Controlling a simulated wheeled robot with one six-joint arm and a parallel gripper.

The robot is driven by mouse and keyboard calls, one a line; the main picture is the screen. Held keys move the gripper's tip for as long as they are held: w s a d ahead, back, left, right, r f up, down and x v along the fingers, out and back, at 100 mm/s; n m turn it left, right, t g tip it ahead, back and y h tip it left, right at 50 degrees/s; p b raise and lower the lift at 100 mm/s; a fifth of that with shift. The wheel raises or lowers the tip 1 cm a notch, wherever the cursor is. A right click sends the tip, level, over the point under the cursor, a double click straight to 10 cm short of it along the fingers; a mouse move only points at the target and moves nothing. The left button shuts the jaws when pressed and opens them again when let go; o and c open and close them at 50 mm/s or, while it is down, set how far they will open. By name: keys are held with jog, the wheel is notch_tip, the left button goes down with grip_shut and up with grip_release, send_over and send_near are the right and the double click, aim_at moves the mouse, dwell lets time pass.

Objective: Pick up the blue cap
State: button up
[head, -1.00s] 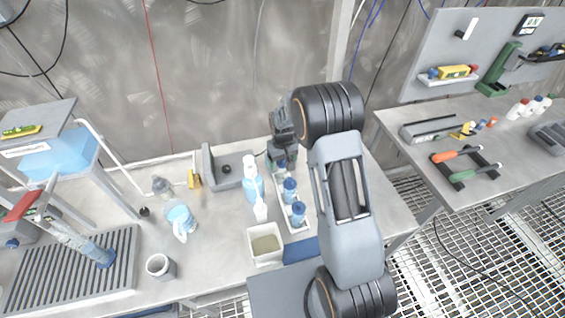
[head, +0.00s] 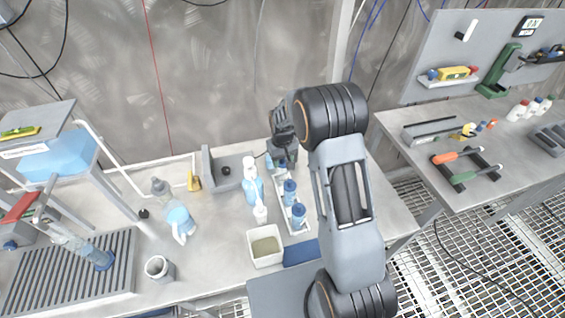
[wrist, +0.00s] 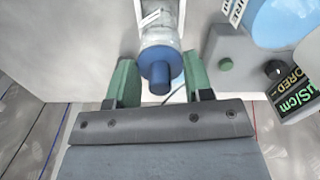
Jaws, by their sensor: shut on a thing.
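The blue cap (wrist: 160,60) shows in the wrist view as a round blue disc with a darker knob facing me. It lies in line with a clear labelled container (wrist: 160,14); I cannot tell whether they touch. My gripper (wrist: 160,74) has a green finger on each side of the cap and is shut on it. In the head view my gripper (head: 284,152) points down over the far end of a white tray (head: 292,222). The held cap cannot be made out there. Two blue-capped bottles (head: 290,192) stand nearer in that tray.
A light blue wash bottle (head: 253,188) and a small white bottle (head: 260,214) stand left of the tray. A white tub (head: 265,247) stands in front, and a grey stand (head: 224,171) behind on the left.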

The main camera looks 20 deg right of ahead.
jog(key=s+a+r+b, duration=0.4)
jog(key=s+a+r, duration=0.3)
jog(key=s+r, duration=0.5)
dwell(0.6)
